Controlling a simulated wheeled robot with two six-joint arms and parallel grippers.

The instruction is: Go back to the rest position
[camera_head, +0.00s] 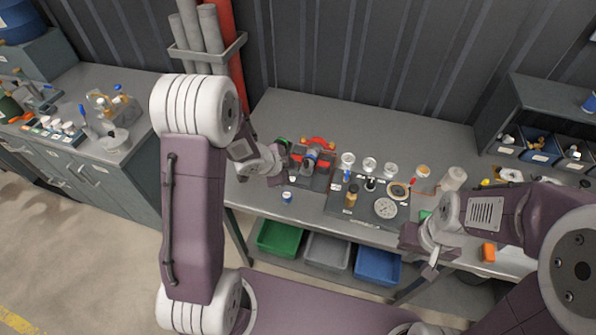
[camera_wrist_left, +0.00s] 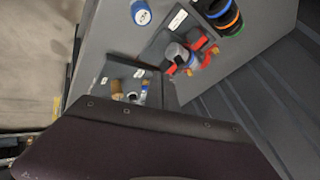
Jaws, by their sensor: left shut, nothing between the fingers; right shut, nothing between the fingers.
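My left gripper (camera_head: 281,176) hangs over the left part of the middle workbench (camera_head: 330,112), just left of a red and grey pump (camera_head: 318,152). It is shut and empty. My right gripper (camera_head: 429,270) is in front of the bench's front edge at the right, shut and empty. In the left wrist view the pump (camera_wrist_left: 182,57) shows near the top centre, and a dark purple part of my own arm fills the bottom. The left fingertips do not show there.
A dark tray (camera_head: 338,208) with gauges and small parts lies right of the pump. A small blue-topped part (camera_head: 287,197) stands near the front edge. Green (camera_head: 280,238), grey (camera_head: 327,251) and blue (camera_head: 377,266) bins sit below. A shelf (camera_head: 545,105) stands at right.

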